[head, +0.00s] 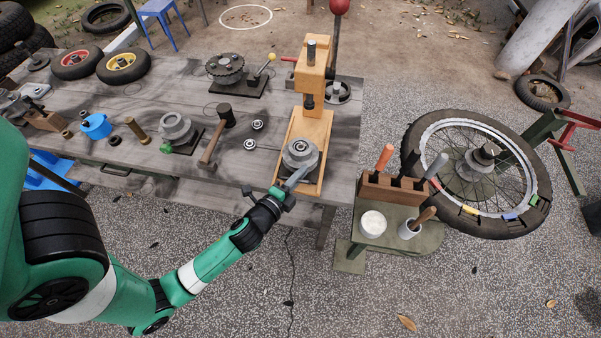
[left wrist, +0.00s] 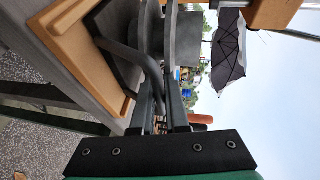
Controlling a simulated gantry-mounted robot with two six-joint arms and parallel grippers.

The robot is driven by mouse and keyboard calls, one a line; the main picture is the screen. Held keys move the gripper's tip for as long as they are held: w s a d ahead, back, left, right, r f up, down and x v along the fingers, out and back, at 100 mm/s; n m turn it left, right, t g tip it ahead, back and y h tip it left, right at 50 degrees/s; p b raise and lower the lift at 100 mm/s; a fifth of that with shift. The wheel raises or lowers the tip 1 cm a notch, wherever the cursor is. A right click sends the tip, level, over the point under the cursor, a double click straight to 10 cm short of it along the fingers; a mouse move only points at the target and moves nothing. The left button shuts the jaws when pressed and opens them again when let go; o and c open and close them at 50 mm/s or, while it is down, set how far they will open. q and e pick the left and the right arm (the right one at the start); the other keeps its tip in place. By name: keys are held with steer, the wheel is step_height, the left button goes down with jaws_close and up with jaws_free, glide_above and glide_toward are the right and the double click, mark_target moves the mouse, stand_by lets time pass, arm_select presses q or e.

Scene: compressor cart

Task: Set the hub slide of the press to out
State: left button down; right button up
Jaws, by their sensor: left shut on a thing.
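The orange press (head: 313,75) stands at the right end of the workbench. Its long base board (head: 319,130) reaches to the bench's front edge. The hub slide with a grey round hub (head: 300,152) sits near the front end of this board, in front of the press column. A bent grey handle (head: 298,177) comes off the slide toward me; it also shows in the left wrist view (left wrist: 140,58). My left gripper (head: 284,191) is at the board's front end, shut on this handle. The fingers partly hide the handle's end. My right gripper is not in view.
A mallet (head: 215,135), a grey flanged part (head: 175,128) and bearings (head: 250,144) lie left of the press. A small stand with a tool block (head: 390,189) and a spoked wheel (head: 476,172) are at the right. The floor before the bench is clear.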

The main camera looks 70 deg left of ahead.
arm_select(q)
steer(key=shift+f, duration=0.1)
steer(key=c, duration=1.2)
jaws_free()
steer(key=b+v, duration=0.1)
steer(key=v, duration=1)
steer(key=shift+s+b, duration=0.25)
steer(key=shift+b, duration=0.1)
steer(key=shift+d, duration=0.1)
